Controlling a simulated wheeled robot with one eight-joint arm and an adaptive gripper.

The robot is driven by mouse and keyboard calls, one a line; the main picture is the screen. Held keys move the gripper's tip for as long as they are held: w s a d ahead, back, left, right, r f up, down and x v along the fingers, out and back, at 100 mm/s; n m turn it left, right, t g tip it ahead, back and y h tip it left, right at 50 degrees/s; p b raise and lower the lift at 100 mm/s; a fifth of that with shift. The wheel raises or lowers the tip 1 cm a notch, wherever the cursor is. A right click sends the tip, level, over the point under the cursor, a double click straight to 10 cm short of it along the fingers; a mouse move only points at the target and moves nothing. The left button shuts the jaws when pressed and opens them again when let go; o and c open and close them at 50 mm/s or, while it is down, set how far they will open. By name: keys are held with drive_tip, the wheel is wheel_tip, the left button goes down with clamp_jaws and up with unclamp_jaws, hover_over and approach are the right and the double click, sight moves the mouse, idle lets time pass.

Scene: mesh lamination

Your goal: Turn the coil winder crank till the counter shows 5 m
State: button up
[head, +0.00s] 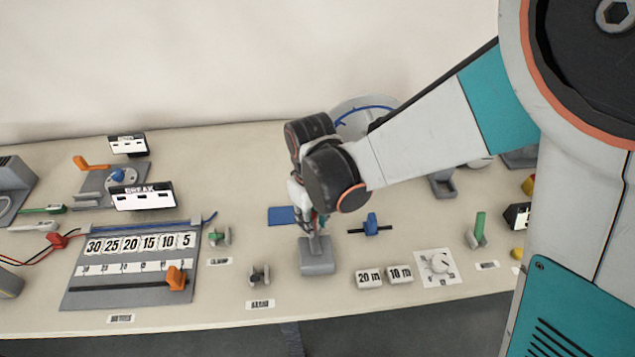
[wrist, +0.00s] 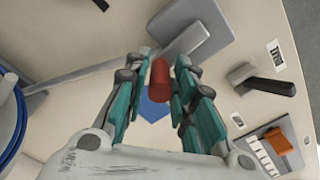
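A red cylindrical handle (wrist: 160,80) stands between the fingers of my gripper (wrist: 162,66) in the wrist view. Narrow gaps show on both sides of the handle, so my gripper is open around it. In the head view my gripper (head: 308,222) points down just above a grey stand (head: 318,262), and the red handle is mostly hidden there. A pale reel with blue cable (head: 362,112) stands behind my arm and also shows at the left of the wrist view (wrist: 8,105). I cannot make out a counter reading in metres on the winder.
A number board (head: 130,262) lies at left, with an orange slider (head: 176,278) near its 5 end. Tiles marked 20 m (head: 369,278) and 10 m (head: 400,274) lie right of the stand.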

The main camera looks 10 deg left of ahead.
clamp_jaws()
drive_tip(key=shift+d+m, duration=0.25)
drive_tip(key=shift+m, duration=0.35)
drive_tip(key=o, duration=0.7)
unclamp_jaws()
drive_tip(key=shift+c, duration=0.2)
